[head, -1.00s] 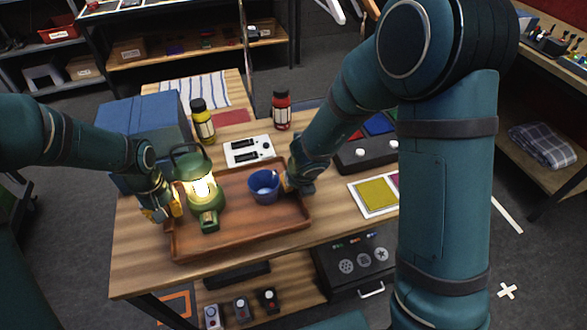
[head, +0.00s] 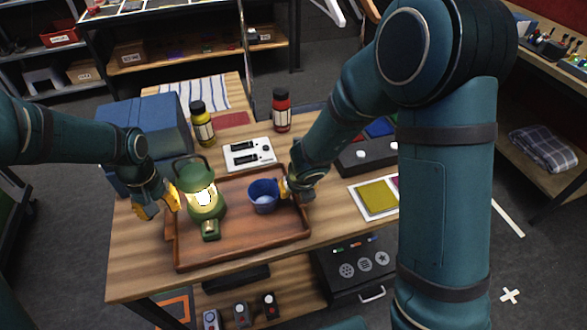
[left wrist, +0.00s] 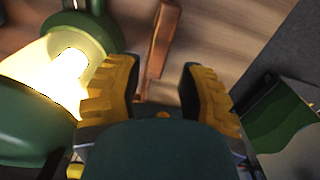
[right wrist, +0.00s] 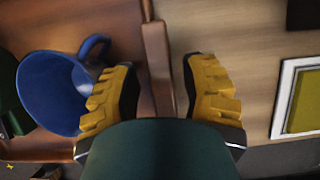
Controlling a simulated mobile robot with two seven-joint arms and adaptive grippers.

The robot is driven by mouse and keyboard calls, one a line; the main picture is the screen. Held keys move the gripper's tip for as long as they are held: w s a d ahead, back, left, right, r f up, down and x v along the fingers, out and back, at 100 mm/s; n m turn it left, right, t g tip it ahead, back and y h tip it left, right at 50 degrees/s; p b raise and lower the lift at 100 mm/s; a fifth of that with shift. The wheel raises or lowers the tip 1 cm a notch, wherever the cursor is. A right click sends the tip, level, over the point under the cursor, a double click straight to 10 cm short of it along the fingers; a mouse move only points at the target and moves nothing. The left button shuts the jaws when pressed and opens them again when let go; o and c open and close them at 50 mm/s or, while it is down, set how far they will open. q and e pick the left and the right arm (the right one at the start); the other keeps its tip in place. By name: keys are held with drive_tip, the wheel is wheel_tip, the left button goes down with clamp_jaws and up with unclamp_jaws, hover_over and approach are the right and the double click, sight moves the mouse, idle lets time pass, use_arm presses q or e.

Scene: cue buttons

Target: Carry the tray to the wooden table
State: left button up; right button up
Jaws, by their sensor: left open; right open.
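The brown wooden tray (head: 255,238) rests on the wooden table (head: 140,265). A lit green lantern (head: 205,205) stands on its left half and a blue mug (head: 264,196) on its right half. My left gripper (head: 163,201) is open at the tray's left rim, beside the lantern. In the left wrist view, the tray rim (left wrist: 164,40) shows beyond the spread fingers (left wrist: 162,88). My right gripper (head: 289,188) is open at the tray's right rim, close to the mug. In the right wrist view, the rim (right wrist: 157,60) lies between the spread fingers (right wrist: 160,90).
Behind the tray are a yellow bottle (head: 203,125), a red bottle (head: 282,112) and a white switch panel (head: 248,154). A blue box (head: 145,125) stands at the back left. A framed yellow card (head: 377,197) lies to the right. The table's front-left corner is clear.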

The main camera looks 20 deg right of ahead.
use_arm(q)
wheel_tip(320, 180, up, 8)
use_arm(e)
drive_tip(key=v, duration=1.2)
idle(0.4)
use_arm(q)
drive_tip(key=shift+s+f, duration=0.1)
drive_tip(key=shift+s, duration=0.05)
use_arm(e)
drive_tip(key=shift+s+f, duration=0.1)
drive_tip(key=shift+s, duration=0.05)
